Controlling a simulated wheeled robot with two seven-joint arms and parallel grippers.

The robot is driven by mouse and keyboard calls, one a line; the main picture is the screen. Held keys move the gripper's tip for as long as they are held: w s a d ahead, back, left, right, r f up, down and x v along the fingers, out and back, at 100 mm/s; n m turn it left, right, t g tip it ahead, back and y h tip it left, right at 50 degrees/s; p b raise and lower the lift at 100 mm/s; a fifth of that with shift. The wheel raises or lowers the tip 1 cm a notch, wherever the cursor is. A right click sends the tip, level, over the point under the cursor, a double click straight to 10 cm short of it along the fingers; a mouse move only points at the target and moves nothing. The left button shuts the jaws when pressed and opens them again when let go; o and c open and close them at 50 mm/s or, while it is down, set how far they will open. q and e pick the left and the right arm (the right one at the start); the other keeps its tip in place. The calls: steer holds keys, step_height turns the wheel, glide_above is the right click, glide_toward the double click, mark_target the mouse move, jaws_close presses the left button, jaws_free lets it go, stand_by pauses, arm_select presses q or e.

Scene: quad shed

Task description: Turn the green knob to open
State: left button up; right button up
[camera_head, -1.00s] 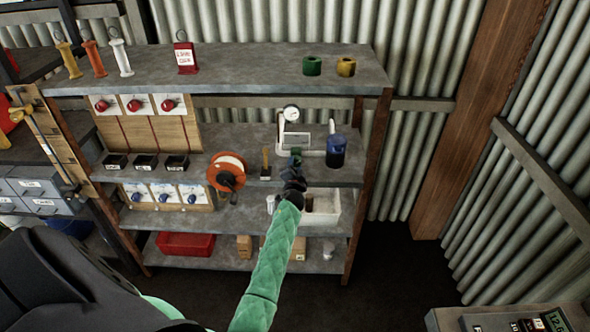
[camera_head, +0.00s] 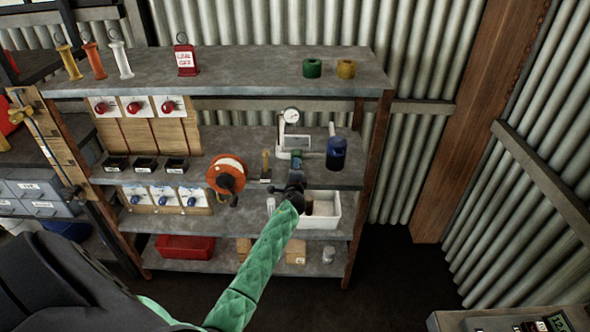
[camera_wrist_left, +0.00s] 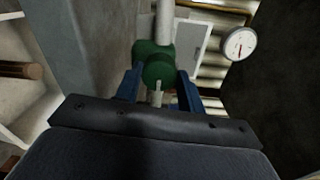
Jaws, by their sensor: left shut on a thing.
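The green knob (camera_wrist_left: 157,66) sits on a light upright pipe in the left wrist view. The blue fingers of my left gripper (camera_wrist_left: 160,88) lie on either side of it, shut on it. In the head view my left gripper (camera_head: 297,163) reaches the shelf unit's middle shelf, in front of the white-framed gauge fixture (camera_head: 289,142). There the knob is small and mostly hidden by my gripper. The round gauge (camera_head: 291,115) tops the fixture and also shows in the wrist view (camera_wrist_left: 239,44). My right gripper is not in view.
A blue canister (camera_head: 337,154) stands close right of my gripper. An orange reel (camera_head: 227,174) and a small upright tool (camera_head: 265,166) are to the left. A white bin (camera_head: 325,220) is below. Green (camera_head: 312,67) and yellow (camera_head: 346,68) rings sit on the top shelf.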

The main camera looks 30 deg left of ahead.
arm_select(q)
steer(key=shift+d, duration=0.1)
steer(key=shift+m, duration=0.3)
steer(key=o, duration=1)
